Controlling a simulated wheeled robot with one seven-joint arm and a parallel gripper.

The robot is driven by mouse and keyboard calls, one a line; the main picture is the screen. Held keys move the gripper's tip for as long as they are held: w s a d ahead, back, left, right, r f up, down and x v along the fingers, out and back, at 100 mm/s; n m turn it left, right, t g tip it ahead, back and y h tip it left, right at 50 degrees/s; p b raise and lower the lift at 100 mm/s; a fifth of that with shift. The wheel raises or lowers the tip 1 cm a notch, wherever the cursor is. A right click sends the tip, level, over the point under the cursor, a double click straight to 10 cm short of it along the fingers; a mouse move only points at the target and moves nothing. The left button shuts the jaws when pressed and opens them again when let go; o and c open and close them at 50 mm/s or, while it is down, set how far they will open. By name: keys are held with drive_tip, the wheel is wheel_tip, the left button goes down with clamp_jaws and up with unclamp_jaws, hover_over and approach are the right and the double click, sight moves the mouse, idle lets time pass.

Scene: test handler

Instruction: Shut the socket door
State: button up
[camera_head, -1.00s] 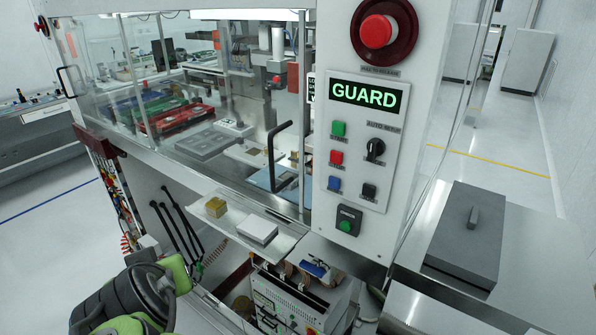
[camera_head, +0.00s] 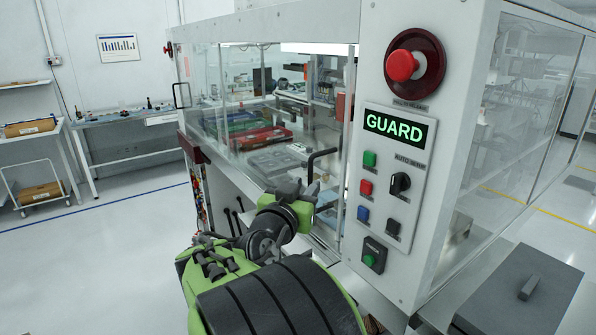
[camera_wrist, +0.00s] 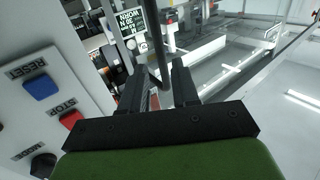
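A dark bar handle (camera_head: 313,160) stands on the clear front panel (camera_head: 240,110) of the test handler. I cannot tell whether this panel is the socket door, or whether it is fully closed. My gripper (camera_head: 308,190) is just below and in front of the handle in the head view. In the wrist view my gripper (camera_wrist: 158,82) is open, its two black fingers apart. The dark handle bar (camera_wrist: 156,50) runs down between or just beyond the fingertips. Contact cannot be told.
The white control panel (camera_head: 385,185) with GUARD lit stands right of my gripper, with a red emergency button (camera_head: 402,65) above it. Its blue and red buttons are close on the left in the wrist view. A grey box (camera_head: 525,290) lies at lower right. The floor at left is clear.

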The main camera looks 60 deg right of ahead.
sight(310, 180)
drive_tip(key=d, duration=0.1)
drive_tip(key=d+p, duration=0.1)
drive_tip(key=d, duration=0.2)
drive_tip(key=shift+w+d, duration=0.35)
drive_tip(key=shift+d, duration=0.05)
clamp_jaws()
